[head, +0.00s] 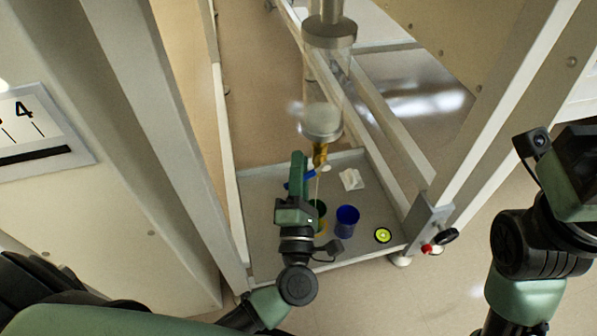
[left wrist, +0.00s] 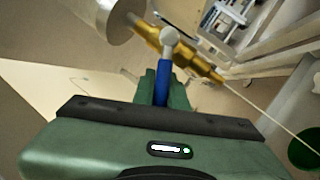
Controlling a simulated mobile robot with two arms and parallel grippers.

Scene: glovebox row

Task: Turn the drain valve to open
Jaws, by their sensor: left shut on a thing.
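The brass drain valve (head: 320,153) hangs under a clear cylinder (head: 323,85) with grey end caps. It also shows in the left wrist view (left wrist: 203,66). Its blue lever (left wrist: 162,88) sits between the green fingers of my left gripper (head: 298,172), which is shut on it. A thin pale line, looking like a stream, runs from the valve's outlet toward a green cup (head: 319,209). The cup is partly hidden by my left gripper. My right arm is at the right edge of the head view; its fingertips are out of frame.
A grey tray (head: 257,238) lies below the valve. Pale frame posts (head: 490,120) stand on both sides. A red-and-black knob (head: 430,248) sits at the tray's right corner.

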